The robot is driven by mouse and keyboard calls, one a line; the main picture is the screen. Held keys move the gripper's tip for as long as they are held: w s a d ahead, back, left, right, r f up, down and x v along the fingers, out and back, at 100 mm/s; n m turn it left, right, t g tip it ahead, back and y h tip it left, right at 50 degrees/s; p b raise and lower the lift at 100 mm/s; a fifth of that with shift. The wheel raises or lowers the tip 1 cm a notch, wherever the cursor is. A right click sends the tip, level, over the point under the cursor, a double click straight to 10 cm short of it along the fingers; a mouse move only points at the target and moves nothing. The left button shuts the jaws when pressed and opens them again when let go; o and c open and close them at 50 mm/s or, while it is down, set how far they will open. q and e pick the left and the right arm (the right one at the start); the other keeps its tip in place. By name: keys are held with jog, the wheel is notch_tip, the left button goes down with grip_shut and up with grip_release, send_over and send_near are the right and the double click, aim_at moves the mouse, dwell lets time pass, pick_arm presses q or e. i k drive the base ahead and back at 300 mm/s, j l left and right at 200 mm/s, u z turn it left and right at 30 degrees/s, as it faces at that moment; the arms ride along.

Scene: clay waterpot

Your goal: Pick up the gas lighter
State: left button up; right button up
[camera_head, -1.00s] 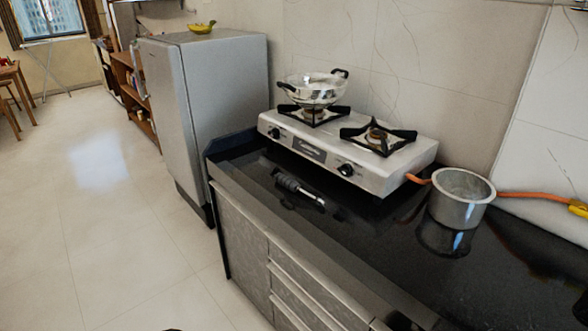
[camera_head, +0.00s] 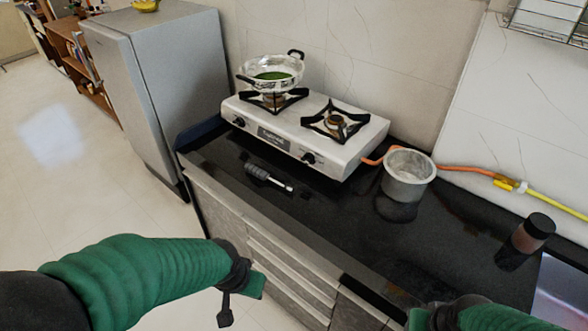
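The gas lighter (camera_head: 268,178) has a black ribbed handle and a silver tip pointing right. It lies on the black countertop (camera_head: 330,232) in front of the stove. My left gripper (camera_head: 239,300) is at the end of the green arm from the left, below and in front of the counter edge. Its two finger parts look apart, with nothing between them. My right gripper (camera_head: 432,318) is at the bottom edge, mostly cut off, so its fingers are unclear. Neither gripper touches the lighter.
The two-burner stove (camera_head: 300,135) stands behind the lighter, with a pan (camera_head: 270,72) holding something green on its left burner. A metal pot (camera_head: 408,175) and a dark-lidded jar (camera_head: 533,232) stand to the right. The fridge (camera_head: 170,95) is left. Counter around the lighter is clear.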

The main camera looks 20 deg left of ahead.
aim_at(259, 173)
jog(key=i+j+z, duration=0.25)
jog(key=j, duration=0.4)
jog(key=j+z, duration=0.25)
jog(key=j, duration=0.45)
jog(key=i+j+z, duration=0.25)
jog(key=j, duration=0.5)
jog(key=k+l, duration=0.05)
jog(key=k, duration=0.05)
